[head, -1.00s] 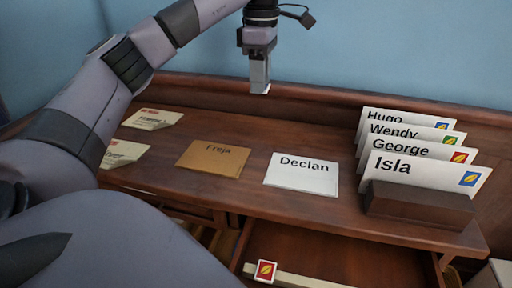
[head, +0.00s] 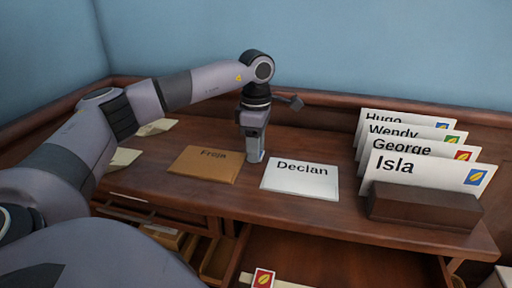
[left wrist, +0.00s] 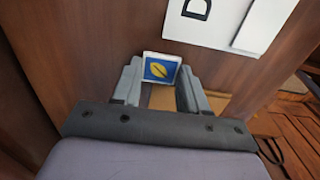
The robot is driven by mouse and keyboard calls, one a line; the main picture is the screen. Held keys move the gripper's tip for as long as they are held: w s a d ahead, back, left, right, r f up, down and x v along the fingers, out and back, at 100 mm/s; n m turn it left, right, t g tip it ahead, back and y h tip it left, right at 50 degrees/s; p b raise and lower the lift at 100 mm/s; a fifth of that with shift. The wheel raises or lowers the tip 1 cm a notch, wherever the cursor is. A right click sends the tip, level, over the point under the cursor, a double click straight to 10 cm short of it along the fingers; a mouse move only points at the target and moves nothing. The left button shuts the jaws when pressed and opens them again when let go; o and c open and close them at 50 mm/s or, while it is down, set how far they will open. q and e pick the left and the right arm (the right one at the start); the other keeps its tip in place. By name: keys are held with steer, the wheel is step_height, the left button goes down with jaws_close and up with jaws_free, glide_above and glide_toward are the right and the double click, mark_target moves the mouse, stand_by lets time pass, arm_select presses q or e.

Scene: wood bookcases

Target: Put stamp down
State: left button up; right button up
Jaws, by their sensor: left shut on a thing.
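A stamp with a yellow leaf on blue (left wrist: 161,68) sits between the fingertips of my left gripper (left wrist: 160,80) in the left wrist view. The gripper is shut on it. In the head view my left gripper (head: 255,155) points down low over the desk, between the brown Freja envelope (head: 205,167) and the white Declan envelope (head: 300,182). The stamp cannot be made out there. Declan's envelope also shows in the left wrist view (left wrist: 218,32), beside the gripper. Whether the stamp touches the desk is unclear. My right gripper is out of view.
A dark wooden holder (head: 425,207) at the right keeps several stamped envelopes upright, Isla (head: 420,180) in front. A red stamp (head: 263,279) stands at the open drawer below. Two pale papers lie partly behind my left arm.

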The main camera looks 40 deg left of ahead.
arm_select(q)
steer(key=shift+f, duration=0.15)
steer(key=o, duration=1.1)
